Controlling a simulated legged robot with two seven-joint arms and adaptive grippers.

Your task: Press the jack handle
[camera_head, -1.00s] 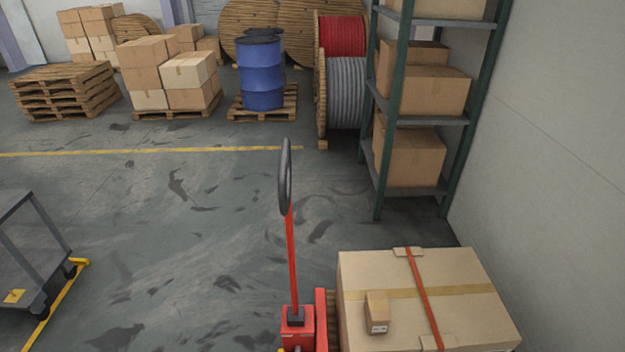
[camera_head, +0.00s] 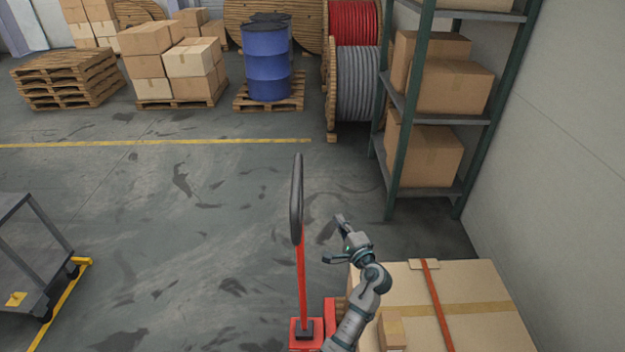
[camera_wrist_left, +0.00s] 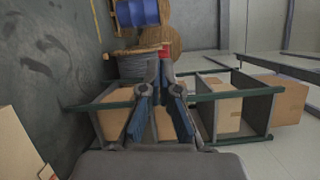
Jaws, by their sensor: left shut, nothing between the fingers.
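The jack handle (camera_head: 297,200) is a dark elongated grip on a thin red shaft, standing nearly upright from the red pallet jack base (camera_head: 310,328) at bottom centre. In the left wrist view my gripper's two fingers (camera_wrist_left: 160,72) point at the shelf and reels; the handle does not show there.
A green shelf (camera_head: 397,150) and wall stand beyond. A cart (camera_head: 30,245) is at left. The floor left of the handle is clear.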

